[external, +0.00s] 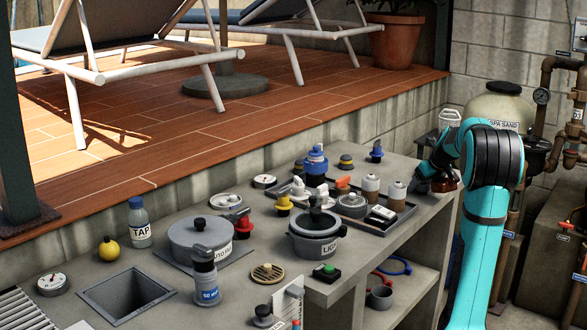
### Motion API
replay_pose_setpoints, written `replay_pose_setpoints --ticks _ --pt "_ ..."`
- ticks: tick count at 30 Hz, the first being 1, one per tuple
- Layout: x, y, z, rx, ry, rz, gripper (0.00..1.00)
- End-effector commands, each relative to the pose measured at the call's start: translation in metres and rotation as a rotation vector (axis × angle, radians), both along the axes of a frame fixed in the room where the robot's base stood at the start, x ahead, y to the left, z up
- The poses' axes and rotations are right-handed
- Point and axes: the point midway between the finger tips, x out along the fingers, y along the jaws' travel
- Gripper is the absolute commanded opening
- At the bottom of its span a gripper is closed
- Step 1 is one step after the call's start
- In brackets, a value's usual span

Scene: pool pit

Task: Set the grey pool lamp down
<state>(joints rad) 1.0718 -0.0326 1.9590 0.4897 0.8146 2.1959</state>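My gripper (438,184) is at the right end of the grey bench, low over or at its top. Its fingers are small, dark and partly hidden by my wrist, so I cannot tell whether they are open or shut. A dark brownish patch shows at the fingers; I cannot tell whether it is a held thing. A round grey thing with a glassy top (352,204) lies in the dark tray (375,228), left of my gripper and apart from it. It may be the grey pool lamp, but no label is readable.
The tray also holds brown-and-grey cylinders (370,187) and an orange piece (342,182). A lidded grey pot (316,242), a blue-topped container (316,166) and a larger pot (200,240) crowd the bench (405,166). A square opening (132,295) lies front left. Pipes (550,110) stand at right.

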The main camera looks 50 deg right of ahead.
Motion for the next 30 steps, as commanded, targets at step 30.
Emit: replay_pose_setpoints --ticks 30 --pt "-0.059 0.024 0.102 0.0 0.0 0.0 0.73"
